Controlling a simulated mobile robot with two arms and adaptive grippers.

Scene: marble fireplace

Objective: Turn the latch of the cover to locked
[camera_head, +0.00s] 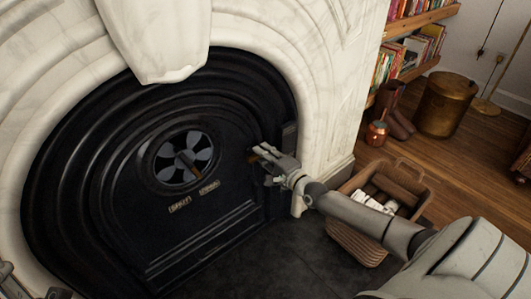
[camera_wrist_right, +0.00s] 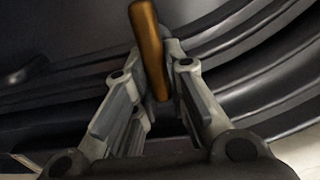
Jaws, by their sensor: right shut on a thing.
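The black arched cover (camera_head: 120,200) closes the fireplace opening. Its latch has a brass handle (camera_wrist_right: 150,45), which passes between the fingers of my right gripper (camera_wrist_right: 153,72) in the right wrist view. The right gripper (camera_head: 266,163) is shut on this handle at the right edge of the cover. In the head view the gripper hides most of the handle; only a small brass bit shows by the fingertips. In the wrist view the handle stands nearly upright, slightly tilted. Grey metal parts of mine show at the lower left corner; whether the left gripper is open is unclear.
White marble surrounds the cover. A wicker basket (camera_head: 350,235) stands close under my right arm. Boots, a copper pot (camera_head: 377,132) and a brass bin (camera_head: 445,104) stand behind.

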